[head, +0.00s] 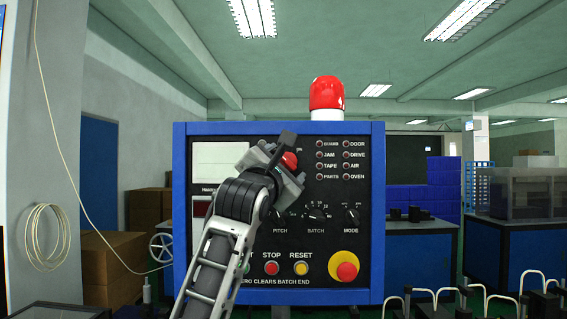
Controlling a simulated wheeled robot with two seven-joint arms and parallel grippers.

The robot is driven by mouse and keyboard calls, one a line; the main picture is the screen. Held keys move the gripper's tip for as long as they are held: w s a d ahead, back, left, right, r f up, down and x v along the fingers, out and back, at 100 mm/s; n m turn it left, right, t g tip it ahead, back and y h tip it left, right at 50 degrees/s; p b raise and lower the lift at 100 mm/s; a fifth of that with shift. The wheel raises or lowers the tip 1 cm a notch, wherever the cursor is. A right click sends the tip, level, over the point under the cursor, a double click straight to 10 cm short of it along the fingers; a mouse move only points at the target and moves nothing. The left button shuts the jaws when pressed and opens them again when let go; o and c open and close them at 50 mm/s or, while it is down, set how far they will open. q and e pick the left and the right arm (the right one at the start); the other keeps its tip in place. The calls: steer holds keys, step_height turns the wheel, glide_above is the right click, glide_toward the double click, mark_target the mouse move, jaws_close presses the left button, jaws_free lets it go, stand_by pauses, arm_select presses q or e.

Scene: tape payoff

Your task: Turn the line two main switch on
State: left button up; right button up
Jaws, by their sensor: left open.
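The control panel (378,215) is a black face in a blue frame, straight ahead. My left gripper (287,162) is open in front of its upper middle, with the arm coming up from below. A red rounded knob (289,159) shows between or just behind the jaws; it may be the main switch. Its mount, its setting and most of its label are hidden by the gripper, and I cannot tell whether the jaws touch it. My right gripper is out of view.
Pitch, batch (316,216) and mode (351,216) dials sit below right of the gripper. Stop (271,268) and reset (301,268) buttons and a red emergency button (347,271) line the bottom. A red beacon (326,93) tops the panel. Indicator lamps are at upper right.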

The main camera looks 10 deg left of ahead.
arm_select(q)
steer(key=c, duration=1)
steer(key=shift+m, duration=0.3)
steer(key=m, duration=0.2)
steer(key=m+g+h, duration=0.1)
steer(key=m, duration=0.1)
steer(key=shift+r+g, duration=0.15)
steer(key=shift+g, duration=0.15)
steer(key=m+g, duration=0.1)
steer(key=m, duration=0.4)
steer(key=shift+a+r+g+h, duration=0.2)
steer(key=shift+g+h, duration=0.1)
steer(key=shift+g, duration=0.1)
steer(key=m, duration=0.2)
steer(key=m+g, duration=0.1)
steer(key=shift+d+r+m+g, duration=0.1)
steer(key=shift+r+m+g, duration=0.1)
steer(key=shift+m+g, duration=0.15)
steer(key=shift+d+r+m+g+y, duration=0.1)
steer(key=shift+m+g+y, duration=0.35)
steer(key=shift+m, duration=0.55)
steer(key=shift+m+g+y, duration=0.2)
steer(key=shift+m+y, duration=0.45)
steer(key=shift+m, duration=0.3)
